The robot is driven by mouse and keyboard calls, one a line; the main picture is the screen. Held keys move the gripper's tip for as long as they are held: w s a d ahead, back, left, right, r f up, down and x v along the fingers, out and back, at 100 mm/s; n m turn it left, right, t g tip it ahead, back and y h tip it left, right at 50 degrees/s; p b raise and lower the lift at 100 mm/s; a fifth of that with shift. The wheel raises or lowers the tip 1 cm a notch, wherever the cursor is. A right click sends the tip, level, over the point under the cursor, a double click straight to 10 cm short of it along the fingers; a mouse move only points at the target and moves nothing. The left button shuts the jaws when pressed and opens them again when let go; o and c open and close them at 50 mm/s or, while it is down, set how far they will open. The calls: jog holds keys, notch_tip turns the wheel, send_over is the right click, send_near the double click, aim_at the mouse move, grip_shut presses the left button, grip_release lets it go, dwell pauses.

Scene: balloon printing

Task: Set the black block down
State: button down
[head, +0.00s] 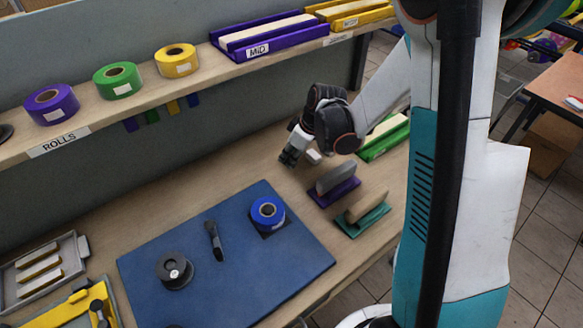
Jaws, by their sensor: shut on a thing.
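My gripper (298,150) is at the far part of the workbench, beyond the blue mat and left of the green tray. It is shut, pointing down and to the left. A small dark piece at its tip looks like the black block (289,158), but it is small and partly merged with the dark fingers. I cannot tell whether it touches the bench top. A small white piece (313,157) shows just right of the tip; I cannot tell whether it belongs to the gripper.
A purple stand with a grey block (335,181) and a teal stand with a beige block (366,207) stand nearby. The blue mat (285,275) holds a blue roll (267,213), a dark spool (175,270) and a dark tool (214,241). A shelf with rolls overhangs the back.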

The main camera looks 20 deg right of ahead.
jog(key=shift+f+b, duration=0.6)
jog(key=shift+f, duration=1.65)
jog(key=shift+f, duration=0.1)
jog(key=c, duration=1.4)
grip_release()
jog(key=shift+o, duration=0.2)
jog(key=p+v, duration=0.3)
jog(key=v, duration=0.9)
